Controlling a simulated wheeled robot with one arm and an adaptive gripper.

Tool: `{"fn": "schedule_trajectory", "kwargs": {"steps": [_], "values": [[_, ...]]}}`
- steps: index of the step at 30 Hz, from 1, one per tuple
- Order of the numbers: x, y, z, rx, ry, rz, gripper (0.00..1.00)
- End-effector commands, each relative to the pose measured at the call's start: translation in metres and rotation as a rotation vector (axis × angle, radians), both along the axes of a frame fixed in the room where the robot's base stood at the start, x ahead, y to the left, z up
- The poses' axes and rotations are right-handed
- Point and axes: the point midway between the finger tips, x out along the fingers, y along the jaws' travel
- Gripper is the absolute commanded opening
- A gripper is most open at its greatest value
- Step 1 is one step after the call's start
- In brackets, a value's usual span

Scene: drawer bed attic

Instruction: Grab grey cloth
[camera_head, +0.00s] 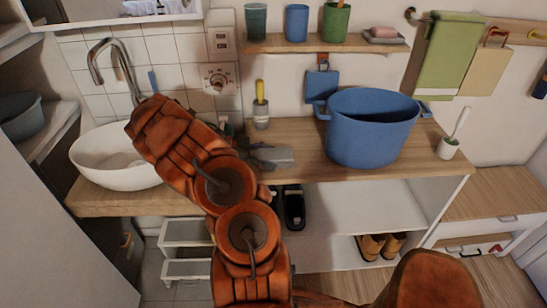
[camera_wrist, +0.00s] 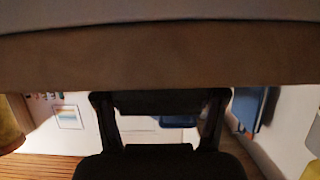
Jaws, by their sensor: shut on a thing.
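The grey cloth (camera_head: 278,157) is a small flat grey piece on the wooden counter, between the sink and the blue tub. My gripper (camera_head: 255,147) is at its left end, low over the counter, and is shut on it. My orange arm hides part of the gripper and the counter around it. In the wrist view, the dark fingers of my gripper (camera_wrist: 160,101) reach up to a broad brown and grey band that fills the top. I cannot clearly make out the cloth in that view.
A white basin sink (camera_head: 115,160) with a tap stands left. A blue tub (camera_head: 372,130) stands right of the cloth. A holder with a yellow-handled brush (camera_head: 261,110) is behind. A shelf with cups (camera_head: 296,22) hangs above. A white brush pot (camera_head: 449,148) stands at the right end.

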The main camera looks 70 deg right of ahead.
Motion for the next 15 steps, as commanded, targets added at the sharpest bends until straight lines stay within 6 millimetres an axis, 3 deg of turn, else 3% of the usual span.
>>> {"fn": "schedule_trajectory", "kwargs": {"steps": [8, 15], "values": [[0.000, 0.000, 0.007, -0.001, -0.001, 0.001, 0.36], [0.001, -0.001, 0.029, -0.004, -0.003, 0.001, 0.36]]}}
